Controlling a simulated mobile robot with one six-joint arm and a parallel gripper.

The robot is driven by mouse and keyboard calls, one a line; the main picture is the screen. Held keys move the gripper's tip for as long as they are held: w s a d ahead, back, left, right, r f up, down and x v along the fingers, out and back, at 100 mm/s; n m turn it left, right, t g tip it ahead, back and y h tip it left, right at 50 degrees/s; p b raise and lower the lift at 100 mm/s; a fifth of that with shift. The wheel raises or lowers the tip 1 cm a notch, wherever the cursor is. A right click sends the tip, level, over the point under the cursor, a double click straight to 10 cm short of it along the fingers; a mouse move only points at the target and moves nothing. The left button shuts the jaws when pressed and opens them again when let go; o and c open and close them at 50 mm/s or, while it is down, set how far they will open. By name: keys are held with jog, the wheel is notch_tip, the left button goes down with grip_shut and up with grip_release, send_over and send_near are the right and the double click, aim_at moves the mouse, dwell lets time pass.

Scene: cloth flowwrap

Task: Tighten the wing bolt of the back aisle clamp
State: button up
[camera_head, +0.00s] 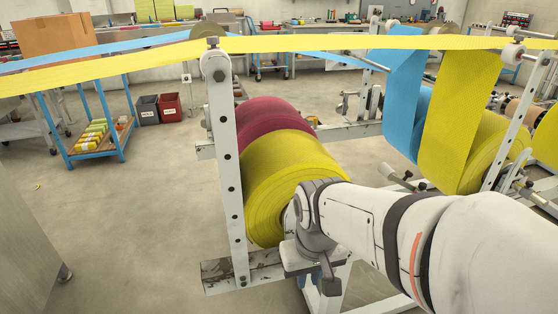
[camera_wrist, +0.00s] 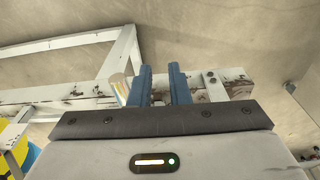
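My gripper (camera_wrist: 160,82) shows in the wrist view as two blue fingers standing apart, with only the white frame beam (camera_wrist: 75,93) visible behind the gap. It is open and appears empty. In the head view my gripper (camera_head: 318,290) is low, in front of the yellow roll (camera_head: 290,185) and beside the scuffed foot beam (camera_head: 240,268); the arm partly hides it. A small pale part (camera_wrist: 121,84) stands just left of the fingers in the wrist view. I cannot make out the wing bolt or the back aisle clamp for certain in either view.
A white upright (camera_head: 228,170) with holes stands left of my arm. A maroon roll (camera_head: 275,115) sits behind the yellow one. Yellow and blue webs cross overhead, and more rolls stand right. The floor (camera_head: 130,215) at left is clear up to a blue cart (camera_head: 95,150).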

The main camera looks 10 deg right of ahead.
jog(key=w+d+r+n+p, duration=0.3)
jog(key=w+r+n+p, duration=0.3)
jog(key=w+n+p, duration=0.3)
jog(key=w+d+n+p, duration=0.3)
jog(key=p, duration=0.1)
jog(key=w+d+n+p, duration=0.3)
jog(key=n+p, duration=0.1)
jog(key=w+d+n+g+p, duration=0.1)
jog(key=w+d+n+p, duration=0.2)
jog(key=n+p, duration=0.1)
jog(key=shift+w+d+f+p, duration=0.35)
jog(key=shift+w+d+f, duration=0.05)
jog(key=shift+d+f, duration=0.15)
jog(key=shift+f, duration=0.1)
jog(key=shift+n, duration=0.3)
notch_tip(320, 180, down, 8)
jog(key=shift+w+r, duration=0.1)
jog(key=shift+c, duration=0.2)
grip_shut()
